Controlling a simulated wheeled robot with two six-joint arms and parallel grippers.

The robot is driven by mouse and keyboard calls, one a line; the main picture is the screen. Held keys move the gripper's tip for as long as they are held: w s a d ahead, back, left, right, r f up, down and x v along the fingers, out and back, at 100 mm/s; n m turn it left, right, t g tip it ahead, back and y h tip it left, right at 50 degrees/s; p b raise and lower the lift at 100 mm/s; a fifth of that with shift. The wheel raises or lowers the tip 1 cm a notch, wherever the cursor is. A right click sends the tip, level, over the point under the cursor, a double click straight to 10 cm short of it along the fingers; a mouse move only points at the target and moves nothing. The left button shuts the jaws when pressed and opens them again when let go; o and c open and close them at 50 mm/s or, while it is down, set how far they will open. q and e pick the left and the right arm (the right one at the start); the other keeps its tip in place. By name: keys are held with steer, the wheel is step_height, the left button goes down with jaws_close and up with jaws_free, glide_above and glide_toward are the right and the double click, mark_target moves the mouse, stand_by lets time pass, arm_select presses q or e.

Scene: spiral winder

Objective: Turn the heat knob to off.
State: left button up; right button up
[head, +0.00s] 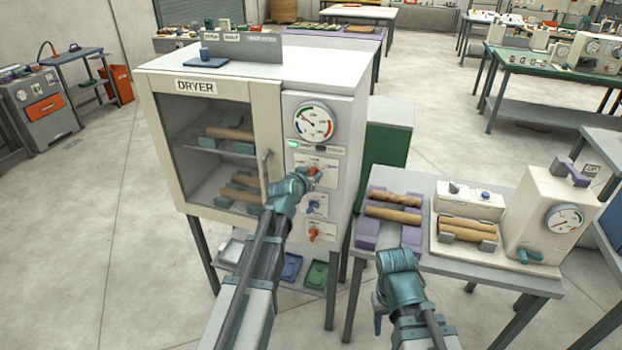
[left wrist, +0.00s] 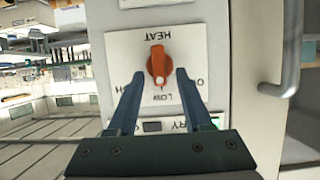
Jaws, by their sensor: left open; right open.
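The heat knob (left wrist: 158,65) is orange-red and sits on a white plate lettered HEAT, with LOW below it in the left wrist view. Its grip bar runs up and down there, in line with LOW. That view is upside down. The knob also shows on the dryer's front panel in the head view (head: 315,170), partly covered by my gripper. My left gripper (left wrist: 158,78) is open, its two fingertips just either side of the knob's lower part; contact cannot be told. My right gripper (head: 397,262) is open, low before the side table.
The dryer (head: 255,85) has a gauge (head: 315,122) above the knob, and a blue knob (head: 313,207) and an orange knob (head: 314,235) below. Its door handle (head: 265,175) stands out beside the panel. A side table (head: 470,268) with tubes and a gauge box stands right.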

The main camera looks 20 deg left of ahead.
arm_select(q)
steer(key=shift+w+f, duration=0.15)
steer(key=shift+w, duration=0.25)
jaws_close()
